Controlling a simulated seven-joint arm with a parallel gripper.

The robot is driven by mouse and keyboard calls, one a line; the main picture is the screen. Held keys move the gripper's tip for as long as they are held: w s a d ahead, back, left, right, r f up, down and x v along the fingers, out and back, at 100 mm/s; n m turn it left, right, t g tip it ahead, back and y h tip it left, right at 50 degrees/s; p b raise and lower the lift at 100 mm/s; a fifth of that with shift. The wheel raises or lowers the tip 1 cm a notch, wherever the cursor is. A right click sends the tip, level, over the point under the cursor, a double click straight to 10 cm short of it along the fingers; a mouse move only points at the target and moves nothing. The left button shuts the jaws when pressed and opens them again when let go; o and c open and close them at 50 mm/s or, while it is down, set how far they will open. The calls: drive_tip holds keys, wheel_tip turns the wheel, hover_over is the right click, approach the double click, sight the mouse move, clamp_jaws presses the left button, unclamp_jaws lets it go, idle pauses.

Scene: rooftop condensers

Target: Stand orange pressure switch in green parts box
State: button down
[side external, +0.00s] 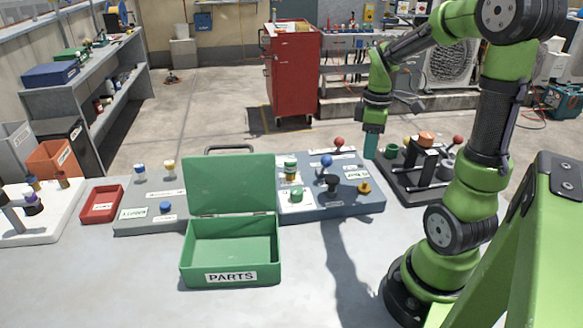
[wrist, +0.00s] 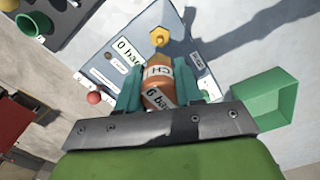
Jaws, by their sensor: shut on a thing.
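The orange pressure switch (wrist: 158,74), a cylinder with white labels, one reading "6 bar", is between the teal fingers of my gripper (wrist: 165,82) in the wrist view. My gripper is shut on it. In the side view my gripper (side external: 371,143) hangs fingers down above the right end of the grey-blue board, and the fingers hide the switch. The green parts box (side external: 231,276) stands at the front centre with its lid (side external: 230,184) raised and its visible inside empty. The box also shows at the right of the wrist view (wrist: 262,98), apart from my gripper.
The grey-blue board (side external: 345,204) with several knobs and fittings lies between my gripper and the box. A dark rack (side external: 405,186) with upright parts stands right of my gripper. A red tray (side external: 101,205) lies left. The table front is clear.

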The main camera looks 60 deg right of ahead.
drive_tip(key=r, duration=1.1)
drive_tip(key=shift+w+a+r, duration=0.2)
drive_tip(key=shift+w+r, duration=0.05)
drive_tip(key=shift+r, duration=0.05)
drive_tip(key=w+a+n, duration=0.4)
drive_tip(key=w+a, duration=0.1)
drive_tip(key=w, duration=0.1)
drive_tip(key=n, duration=1.3)
hover_over(234, 260)
wheel_tip(234, 260, down, 26)
drive_tip(key=shift+r, duration=0.1)
drive_tip(key=c, duration=0.7)
unclamp_jaws()
drive_tip(key=shift+c, duration=0.2)
